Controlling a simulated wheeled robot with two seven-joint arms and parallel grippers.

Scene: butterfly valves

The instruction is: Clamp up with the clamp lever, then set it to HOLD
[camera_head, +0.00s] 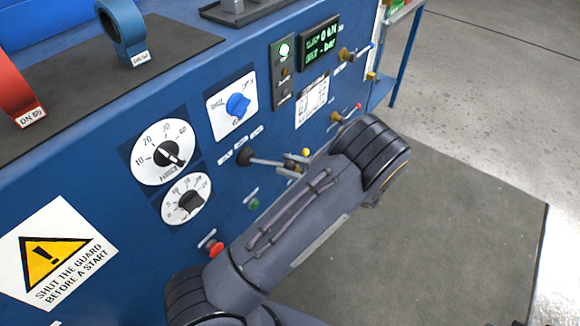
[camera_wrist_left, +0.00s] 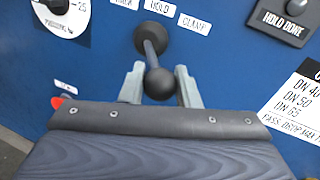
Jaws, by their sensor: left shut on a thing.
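The clamp lever (camera_head: 262,160) sticks out of the blue panel from a dark round boot, in the head view. In the left wrist view the clamp lever (camera_wrist_left: 154,55) ends in a dark ball knob below the HOLD label (camera_wrist_left: 159,6). The CLAMP label (camera_wrist_left: 194,23) is right of it, and a third label on the left is partly cut off. My left gripper (camera_head: 292,169) is shut on the lever at its knob end; its fingers (camera_wrist_left: 160,88) stand on either side of the knob. My forearm hides part of the panel. My right gripper is not in view.
Two white dials (camera_head: 163,140), a blue knob (camera_head: 238,105) and a red button (camera_head: 216,249) are nearby. A grey mat (camera_head: 470,220) covers the floor.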

